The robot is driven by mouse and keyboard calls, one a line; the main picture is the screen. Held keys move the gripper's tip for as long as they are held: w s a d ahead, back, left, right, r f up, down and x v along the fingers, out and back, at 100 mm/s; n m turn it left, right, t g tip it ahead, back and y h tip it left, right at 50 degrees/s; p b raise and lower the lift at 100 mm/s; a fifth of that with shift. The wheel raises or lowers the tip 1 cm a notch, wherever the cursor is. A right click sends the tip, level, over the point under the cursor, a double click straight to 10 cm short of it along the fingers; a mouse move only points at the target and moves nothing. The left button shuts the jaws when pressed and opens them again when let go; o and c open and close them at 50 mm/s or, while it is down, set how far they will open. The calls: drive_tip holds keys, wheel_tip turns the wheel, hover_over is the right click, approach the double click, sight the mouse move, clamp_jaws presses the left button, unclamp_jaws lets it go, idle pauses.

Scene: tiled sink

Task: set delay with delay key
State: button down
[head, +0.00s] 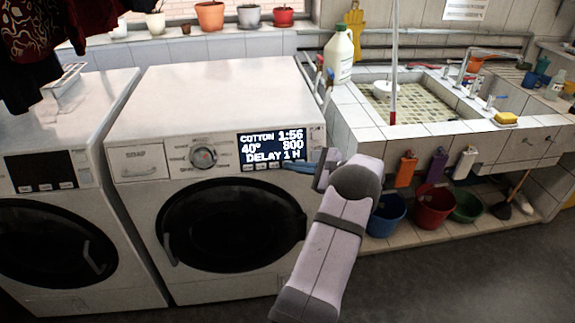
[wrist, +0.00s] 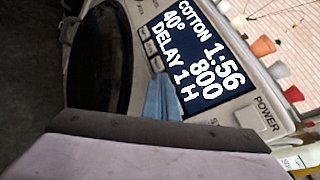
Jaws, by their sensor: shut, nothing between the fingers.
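The washing machine's display (head: 270,147) is lit and reads COTTON 1:56, 40°, 800, DELAY 1 H; the same display (wrist: 205,50) fills the upper middle of the wrist view. A row of small dark keys (head: 260,166) runs under it, and these keys (wrist: 149,47) also show in the wrist view, their labels too small to read. My gripper (head: 290,167) is shut and empty. Its blue fingertips (wrist: 164,85) are at the display's lower edge, by the end of the key row near POWER. They hide part of the row; I cannot tell whether they touch a key.
The program dial (head: 204,156) and detergent drawer (head: 138,164) are left of the display. A POWER button (wrist: 252,118) is beyond its other end. The round door (head: 215,225) is below. A tiled sink (head: 450,125) with a white jug (head: 340,56) stands at right.

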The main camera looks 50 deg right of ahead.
drive_tip(key=shift+s+a+r, duration=0.1)
drive_tip(key=shift+s+a+r+p, duration=0.15)
drive_tip(key=shift+s+a+p, duration=0.15)
drive_tip(key=shift+s+a, duration=0.15)
drive_tip(key=shift+r, duration=0.1)
idle(0.4)
drive_tip(key=s+a+p, duration=0.1)
drive_tip(key=s+a+r, duration=0.1)
drive_tip(key=s+a, duration=0.1)
drive_tip(key=shift+s+a+r+p, duration=0.15)
drive_tip(key=shift+r+p, duration=0.05)
drive_tip(key=shift+p, duration=0.15)
idle(3.4)
